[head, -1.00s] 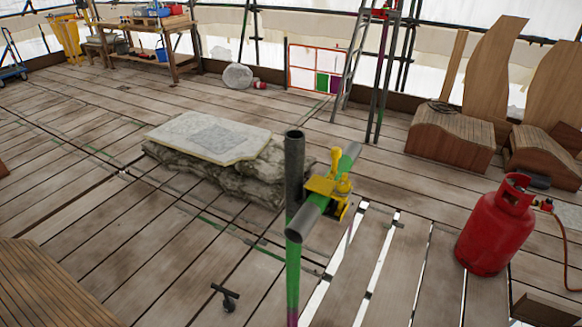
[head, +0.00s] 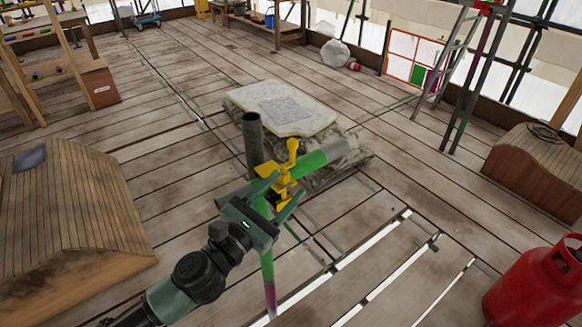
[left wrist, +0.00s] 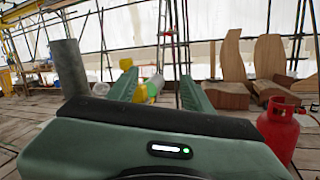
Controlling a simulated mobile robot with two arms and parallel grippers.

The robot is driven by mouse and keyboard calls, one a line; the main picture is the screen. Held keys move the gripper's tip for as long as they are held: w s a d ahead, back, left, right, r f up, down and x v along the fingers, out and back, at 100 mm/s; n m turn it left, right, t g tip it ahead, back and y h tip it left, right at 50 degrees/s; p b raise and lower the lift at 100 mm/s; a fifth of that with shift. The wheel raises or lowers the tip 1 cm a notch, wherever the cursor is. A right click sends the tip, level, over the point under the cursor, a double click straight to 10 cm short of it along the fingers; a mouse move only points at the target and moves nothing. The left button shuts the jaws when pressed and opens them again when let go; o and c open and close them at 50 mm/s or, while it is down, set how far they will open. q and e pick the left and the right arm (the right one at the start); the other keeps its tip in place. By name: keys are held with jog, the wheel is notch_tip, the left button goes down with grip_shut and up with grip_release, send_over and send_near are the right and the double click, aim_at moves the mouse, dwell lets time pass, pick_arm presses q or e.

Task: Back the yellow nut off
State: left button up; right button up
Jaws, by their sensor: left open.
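A yellow clamp fitting (head: 284,176) joins a dark upright tube (head: 252,140) and a green-and-grey cross tube (head: 318,160) in the head view. I cannot clearly single out its nut from the other yellow parts. My left gripper (head: 278,196) is open at the fitting, its fingers on either side of the lower yellow part; contact is unclear. In the left wrist view, a yellow part (left wrist: 140,94) shows between the spread fingers of the left gripper (left wrist: 158,76), nearer the left finger. The upright tube (left wrist: 70,66) stands to their left. My right gripper is not in view.
A stone slab (head: 285,107) on stacked sacks lies behind the tubes. A red gas cylinder (head: 538,285) stands at right. A curved wooden form (head: 75,215) fills the left foreground. The plank floor has gaps at front right.

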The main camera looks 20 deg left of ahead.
aim_at(279, 180)
pick_arm(q)
jog(key=a+n, duration=0.1)
jog(key=w+a+f+n+y, duration=0.1)
jog(key=n, duration=0.1)
jog(key=shift+w+a+f+y, duration=0.3)
jog(key=shift+a+f+y, duration=0.1)
jog(key=shift+w+a+f+n+g, duration=0.2)
jog(key=shift+f+n+g, duration=0.1)
jog(key=shift+n, duration=0.3)
jog(key=shift+w+d+y, duration=0.1)
jog(key=shift+w+y, duration=0.15)
jog(key=shift+y, duration=0.15)
jog(key=p+x, duration=0.1)
jog(key=x, duration=0.5)
jog(key=shift+w+d, duration=0.3)
jog(key=shift+w, duration=0.25)
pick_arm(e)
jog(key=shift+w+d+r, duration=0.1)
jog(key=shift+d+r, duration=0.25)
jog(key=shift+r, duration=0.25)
pick_arm(q)
jog(key=c, duration=1)
grip_shut()
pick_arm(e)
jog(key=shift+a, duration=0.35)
